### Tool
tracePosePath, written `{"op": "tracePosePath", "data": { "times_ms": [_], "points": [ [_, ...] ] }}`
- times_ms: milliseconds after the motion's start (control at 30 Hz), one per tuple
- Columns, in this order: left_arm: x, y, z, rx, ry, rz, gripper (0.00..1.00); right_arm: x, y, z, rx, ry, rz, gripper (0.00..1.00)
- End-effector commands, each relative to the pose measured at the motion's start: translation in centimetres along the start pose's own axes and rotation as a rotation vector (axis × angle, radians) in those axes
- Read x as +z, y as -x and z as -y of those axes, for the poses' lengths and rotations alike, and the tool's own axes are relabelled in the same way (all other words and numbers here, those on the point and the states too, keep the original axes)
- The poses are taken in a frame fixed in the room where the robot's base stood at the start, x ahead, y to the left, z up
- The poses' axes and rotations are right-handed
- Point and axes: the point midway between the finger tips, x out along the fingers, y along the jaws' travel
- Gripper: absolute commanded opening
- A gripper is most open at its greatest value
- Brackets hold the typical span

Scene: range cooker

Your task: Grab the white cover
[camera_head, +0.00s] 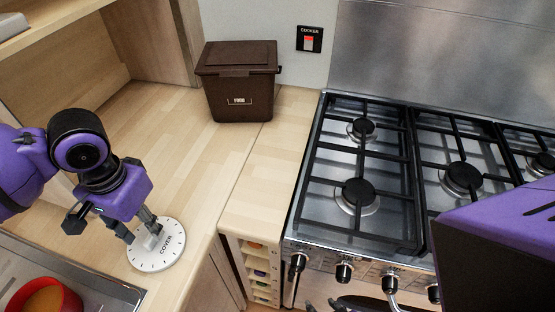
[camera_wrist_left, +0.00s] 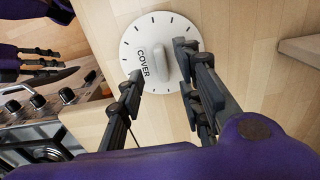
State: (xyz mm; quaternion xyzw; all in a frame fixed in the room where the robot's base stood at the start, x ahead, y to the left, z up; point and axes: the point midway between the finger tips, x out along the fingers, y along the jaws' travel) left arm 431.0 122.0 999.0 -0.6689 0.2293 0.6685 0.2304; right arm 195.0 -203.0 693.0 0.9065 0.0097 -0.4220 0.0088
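The white cover (camera_head: 172,256) is a round disc with black tick marks, the word COVER and a raised grip bar. It lies flat on the wooden worktop near the sink's edge. My left gripper (camera_head: 138,228) is above it, pointing down. In the left wrist view the cover (camera_wrist_left: 140,30) lies beyond my left fingertips (camera_wrist_left: 160,62), which are spread with the grip bar between them. Gaps show on both sides of the bar. My right gripper (camera_wrist_left: 42,62) shows at the left of that view; its finger opening is unclear.
A brown lidded food bin (camera_head: 238,95) stands at the back of the worktop. A gas range (camera_head: 370,180) is at the right. A red pot (camera_head: 45,298) sits at the lower left by the metal sink (camera_head: 85,285). The worktop between cover and bin is clear.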

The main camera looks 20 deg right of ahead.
Motion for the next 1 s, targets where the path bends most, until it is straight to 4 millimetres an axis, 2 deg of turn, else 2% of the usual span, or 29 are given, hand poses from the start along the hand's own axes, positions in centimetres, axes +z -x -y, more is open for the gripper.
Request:
{"op": "tracePosePath", "data": {
  "times_ms": [100,200,500,767,1000],
  "points": [
    [0.3,-2.0,0.1,0.001,0.0,0.003,0.33,0.1,0.0,-0.2,0.002,0.005,0.002,0.4],
    [0.2,-3.2,0.1,0.0,0.0,0.0,0.33,0.2,0.0,-0.2,0.001,0.004,0.003,0.4],
    [0.1,-3.7,0.1,-0.001,0.0,-0.003,0.33,-0.2,-0.1,0.1,0.001,-0.006,-0.005,0.4],
    [0.1,-3.7,0.1,-0.001,0.0,-0.003,0.0,-0.3,-0.1,0.3,0.001,-0.013,-0.007,0.4],
    [0.1,-3.7,0.1,-0.002,0.0,-0.003,0.0,-0.3,-0.1,0.3,0.001,-0.012,-0.007,0.4]
  ]
}}
